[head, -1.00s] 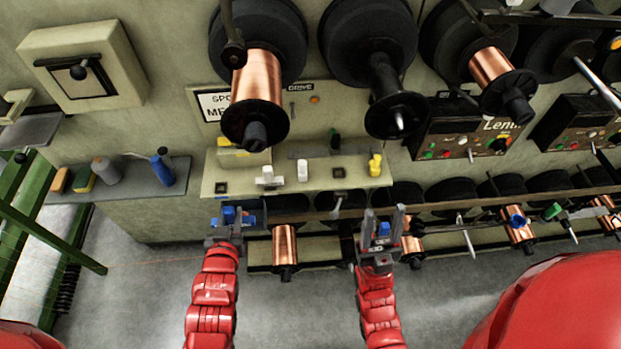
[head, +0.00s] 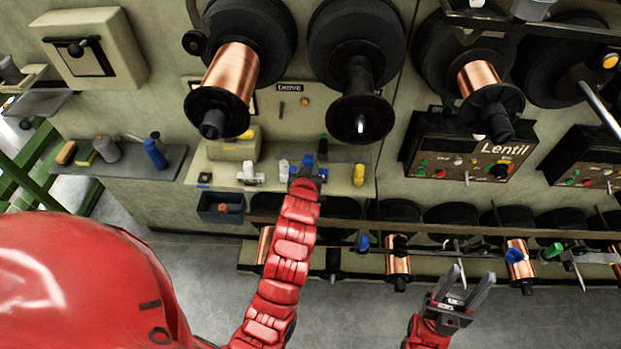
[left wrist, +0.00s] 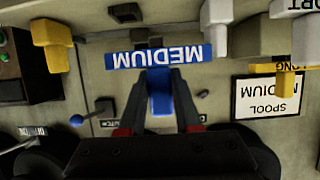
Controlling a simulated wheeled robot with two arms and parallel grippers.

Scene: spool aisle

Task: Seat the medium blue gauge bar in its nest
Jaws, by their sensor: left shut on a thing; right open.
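My left gripper (head: 305,176) is shut on the medium blue gauge bar (head: 322,148) at the shelf on the machine front. In the left wrist view, my left gripper's fingers (left wrist: 162,78) pinch its blue grip (left wrist: 159,100), and a blue strip reading MEDIUM (left wrist: 160,57) shows upside down just beyond. The gripper and bar hide the place beneath, so I cannot tell whether the bar touches a nest. My right gripper (head: 468,282) is open and empty, low at the right, away from the shelf.
The pale shelf (head: 225,180) also carries a white gauge piece (head: 249,172) and a yellow one (head: 359,175). A dark blue tray (head: 208,202) with a reddish item hangs at its left end. Large spools (head: 357,100) jut out above; a spool rail (head: 420,228) runs below.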

